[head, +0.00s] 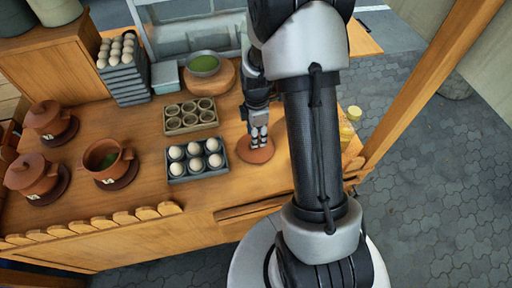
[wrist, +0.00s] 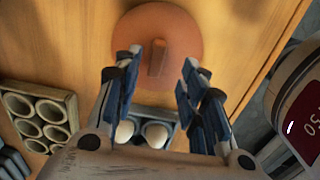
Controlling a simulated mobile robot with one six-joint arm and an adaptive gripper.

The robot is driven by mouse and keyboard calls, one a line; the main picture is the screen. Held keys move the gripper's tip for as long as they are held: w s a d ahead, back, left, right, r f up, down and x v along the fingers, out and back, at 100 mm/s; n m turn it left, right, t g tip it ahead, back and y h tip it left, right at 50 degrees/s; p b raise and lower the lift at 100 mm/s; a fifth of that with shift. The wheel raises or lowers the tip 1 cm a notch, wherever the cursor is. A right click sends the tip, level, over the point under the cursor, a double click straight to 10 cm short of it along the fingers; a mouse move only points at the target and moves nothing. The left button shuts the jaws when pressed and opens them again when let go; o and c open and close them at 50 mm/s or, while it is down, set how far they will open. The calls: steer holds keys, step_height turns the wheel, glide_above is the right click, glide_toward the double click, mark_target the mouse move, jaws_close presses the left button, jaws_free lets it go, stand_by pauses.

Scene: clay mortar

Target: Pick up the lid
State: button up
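The lid (head: 256,155) is a round terracotta disc lying flat on the wooden counter, right of the egg tray. In the wrist view the lid (wrist: 182,28) shows its raised bar handle (wrist: 158,58). My gripper (head: 259,138) points down over the lid. In the wrist view my gripper (wrist: 161,60) is open, with one finger on each side of the handle's line and nothing between them. The fingertips overlap the lid's near part in that view; I cannot tell their height above it.
Beside the lid are a tray of white eggs (head: 197,160) and an empty cup tray (head: 190,116). Two lidded clay pots (head: 50,120) (head: 34,174) stand at the left. A green bowl (head: 204,66) is behind. A device with a red display (wrist: 305,118) is at the wrist view's right.

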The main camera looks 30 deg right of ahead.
mark_target(259, 155)
steer(key=f, duration=0.1)
steer(key=f+b, duration=0.1)
steer(key=f, duration=0.2)
steer(key=shift+w+f+b, duration=0.25)
steer(key=shift+f+b, duration=0.15)
steer(key=shift+r, duration=0.1)
steer(key=shift+c, duration=0.3)
jaws_close()
